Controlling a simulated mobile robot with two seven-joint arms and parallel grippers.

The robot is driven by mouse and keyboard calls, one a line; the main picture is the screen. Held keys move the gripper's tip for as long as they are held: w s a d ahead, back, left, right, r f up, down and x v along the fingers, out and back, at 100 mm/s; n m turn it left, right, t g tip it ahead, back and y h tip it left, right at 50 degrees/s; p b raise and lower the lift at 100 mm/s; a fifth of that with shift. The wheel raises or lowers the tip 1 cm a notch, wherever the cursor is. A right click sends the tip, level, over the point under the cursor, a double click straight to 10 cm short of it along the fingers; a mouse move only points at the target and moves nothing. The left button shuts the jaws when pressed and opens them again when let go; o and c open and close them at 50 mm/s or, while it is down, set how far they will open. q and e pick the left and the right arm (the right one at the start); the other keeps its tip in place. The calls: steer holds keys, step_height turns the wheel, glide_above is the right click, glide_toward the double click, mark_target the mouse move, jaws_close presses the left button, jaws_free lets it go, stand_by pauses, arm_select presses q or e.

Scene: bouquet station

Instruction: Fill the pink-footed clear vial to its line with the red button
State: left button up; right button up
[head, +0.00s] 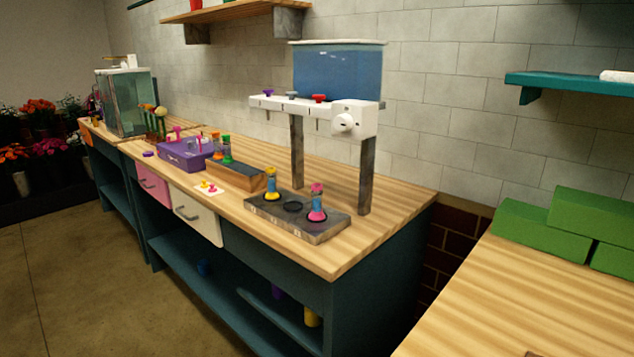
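A small vial with a pink foot (317,215) stands upright at the right end of a dark grey stone tray (300,230) on the wooden counter. A pink top shows above it; its fill line and any liquid are too small to tell. The red button (319,98) sits on a white dispenser bar (290,104) under a blue-filled tank (338,72). It is the rightmost of three buttons, beside a pale one and a purple one (268,92). Neither of my grippers is in view.
A yellow-footed vial (272,190) stands on the tray's left side, with a dark ring between the vials. Grey posts (366,175) hold up the dispenser. A wooden block (236,176) and purple box (187,153) stand left. Green blocks (540,231) sit on the right table.

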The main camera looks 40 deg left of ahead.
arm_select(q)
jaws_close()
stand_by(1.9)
